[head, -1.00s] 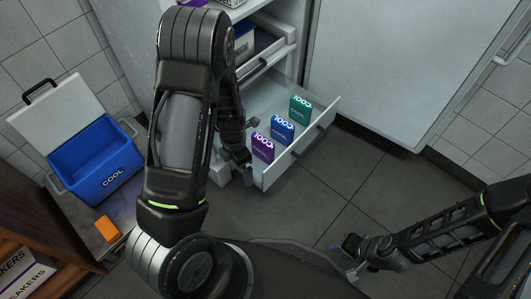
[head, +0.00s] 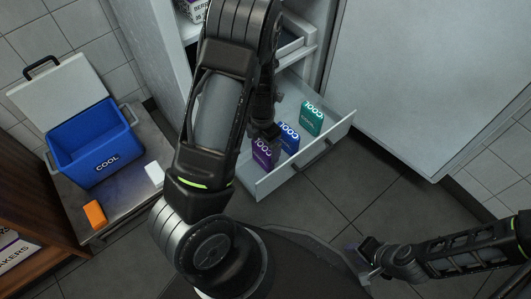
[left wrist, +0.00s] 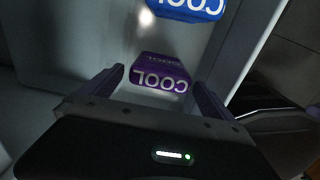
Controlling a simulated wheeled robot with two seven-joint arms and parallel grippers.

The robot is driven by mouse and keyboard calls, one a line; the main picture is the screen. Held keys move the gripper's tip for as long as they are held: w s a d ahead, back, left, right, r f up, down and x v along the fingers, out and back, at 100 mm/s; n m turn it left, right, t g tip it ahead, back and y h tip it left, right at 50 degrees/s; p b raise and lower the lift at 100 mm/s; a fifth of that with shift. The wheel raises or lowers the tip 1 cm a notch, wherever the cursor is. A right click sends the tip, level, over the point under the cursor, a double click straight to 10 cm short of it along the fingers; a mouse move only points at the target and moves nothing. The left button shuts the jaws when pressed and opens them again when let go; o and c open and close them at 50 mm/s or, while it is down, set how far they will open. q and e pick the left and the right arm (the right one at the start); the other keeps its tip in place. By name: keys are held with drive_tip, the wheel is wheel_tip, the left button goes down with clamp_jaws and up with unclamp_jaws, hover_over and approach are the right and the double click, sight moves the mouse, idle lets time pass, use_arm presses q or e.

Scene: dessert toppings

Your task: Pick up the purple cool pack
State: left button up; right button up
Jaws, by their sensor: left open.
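The purple cool pack (head: 263,153) stands in the open white drawer, the nearest of three packs in a row. In the left wrist view the purple pack (left wrist: 161,74) lies ahead, between the lines of the two open fingers. My left gripper (head: 265,132) is at the purple pack's top in the head view, partly hidden by my own arm. The left gripper (left wrist: 158,92) is open and empty in the wrist view, with the pack just beyond its fingertips. My right gripper (head: 362,262) is low at the right, far from the drawer; its jaws are too small to judge.
A blue cool pack (head: 288,138) and a green cool pack (head: 311,118) stand behind the purple one in the drawer (head: 262,190). At left an open blue cooler (head: 92,150) stands on a bench with an orange block (head: 94,214) and a white block (head: 154,174).

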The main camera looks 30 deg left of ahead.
use_arm(q)
drive_tip(key=shift+f+b, duration=0.7)
drive_tip(key=shift+f, duration=0.7)
wheel_tip(320, 180, down, 5)
drive_tip(key=b, duration=0.3)
drive_tip(key=shift+f, duration=0.1)
drive_tip(key=shift+c, duration=0.6)
drive_tip(key=c, duration=1.5)
